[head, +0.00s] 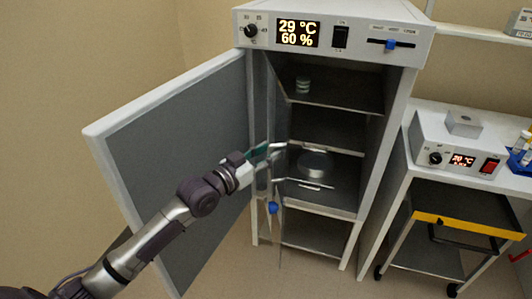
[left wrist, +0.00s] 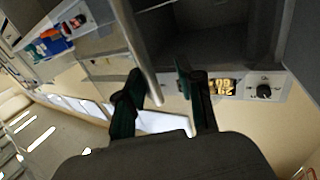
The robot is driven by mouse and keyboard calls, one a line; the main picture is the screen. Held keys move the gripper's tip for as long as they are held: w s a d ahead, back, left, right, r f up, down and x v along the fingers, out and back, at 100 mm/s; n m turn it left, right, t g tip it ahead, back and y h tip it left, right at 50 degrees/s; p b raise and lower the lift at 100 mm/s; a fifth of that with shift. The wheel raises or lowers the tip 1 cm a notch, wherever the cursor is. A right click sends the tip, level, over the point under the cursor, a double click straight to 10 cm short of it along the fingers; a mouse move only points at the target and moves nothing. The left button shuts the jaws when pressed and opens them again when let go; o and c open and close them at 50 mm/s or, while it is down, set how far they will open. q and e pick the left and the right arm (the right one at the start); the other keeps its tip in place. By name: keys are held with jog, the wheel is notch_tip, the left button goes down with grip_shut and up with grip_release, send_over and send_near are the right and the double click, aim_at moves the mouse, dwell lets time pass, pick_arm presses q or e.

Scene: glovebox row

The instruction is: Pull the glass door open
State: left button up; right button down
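The cabinet (head: 335,40) has its glass door (head: 268,120) standing ajar, seen narrowly at the left of the opening. A blue knob (head: 272,208) shows low on that side. The solid grey outer door (head: 180,150) is swung wide open to the left. My left gripper (head: 268,153) is at the glass door's edge, in front of the opening. In the left wrist view my left gripper (left wrist: 160,98) has its dark green fingers apart, with a grey bar (left wrist: 143,55) running down between them. I cannot tell whether the fingers touch the bar. My right gripper is not in view.
Inside the cabinet are shelves, with a small jar (head: 303,86) on the upper one and a round pale dish (head: 316,164) lower down. A bench (head: 395,185) with a small heater unit (head: 455,150) stands at the right. A yellow-edged cart (head: 465,229) is under it.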

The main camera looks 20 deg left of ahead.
pick_arm(q)
jog(key=v, duration=1.2)
